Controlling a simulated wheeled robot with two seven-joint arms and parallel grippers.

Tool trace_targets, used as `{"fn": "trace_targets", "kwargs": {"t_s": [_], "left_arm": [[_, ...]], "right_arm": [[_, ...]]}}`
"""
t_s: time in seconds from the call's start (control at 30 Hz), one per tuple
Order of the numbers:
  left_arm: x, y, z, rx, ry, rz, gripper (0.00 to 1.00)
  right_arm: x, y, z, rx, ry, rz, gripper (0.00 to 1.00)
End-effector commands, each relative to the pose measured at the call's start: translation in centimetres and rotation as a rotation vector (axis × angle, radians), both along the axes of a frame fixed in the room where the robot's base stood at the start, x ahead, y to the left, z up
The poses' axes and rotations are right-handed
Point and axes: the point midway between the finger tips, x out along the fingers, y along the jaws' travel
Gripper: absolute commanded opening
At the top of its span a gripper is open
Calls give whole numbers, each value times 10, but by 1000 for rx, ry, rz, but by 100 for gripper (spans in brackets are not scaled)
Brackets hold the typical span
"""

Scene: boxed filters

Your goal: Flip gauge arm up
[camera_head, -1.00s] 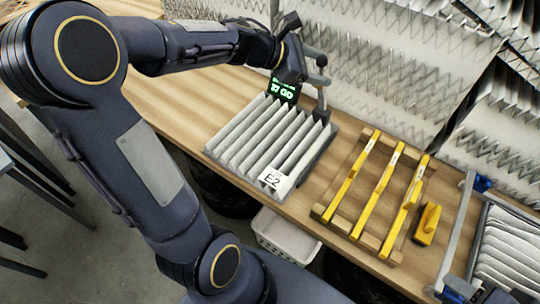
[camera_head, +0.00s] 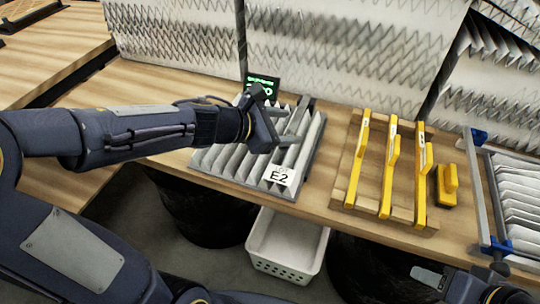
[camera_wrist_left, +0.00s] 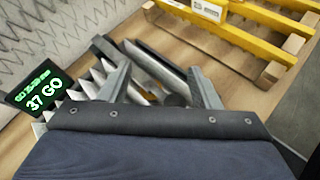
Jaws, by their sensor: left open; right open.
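The pleated filter (camera_head: 225,160) with an E2 label sits in a gauge frame on the bench. My left gripper (camera_head: 288,127) is open above its right half, fingers pointing right. In the left wrist view the open fingers (camera_wrist_left: 160,88) stand either side of a grey bar and a round part (camera_wrist_left: 176,100), which seem to belong to the gauge arm. The gripper partly hides the arm, so its exact pose and any contact are unclear. The gauge display (camera_wrist_left: 40,95) reads 37 GO. My right gripper (camera_head: 462,272) is open at the bottom right, partly cut off.
A wooden rack (camera_head: 352,165) with yellow bars stands right of the filter, beside a yellow-handled block (camera_head: 446,186). A blue-cornered frame (camera_head: 475,190) holding pleats is further right. A white basket (camera_head: 287,245) is below the bench edge.

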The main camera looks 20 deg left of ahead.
Motion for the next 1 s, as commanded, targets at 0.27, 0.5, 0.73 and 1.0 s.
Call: {"fn": "trace_targets", "kwargs": {"t_s": [0.27,0.5,0.73,1.0], "left_arm": [[-8,0,-42,-5,-99,1,57],[-16,7,-35,-6,-143,1,57],[-19,10,-35,-6,-141,1,57],[-19,10,-35,-6,-140,0,57]], "right_arm": [[0,0,-60,0,0,0,47],[0,0,-60,0,-1,0,47],[0,0,-60,0,0,0,47],[0,0,-60,0,0,0,47]]}}
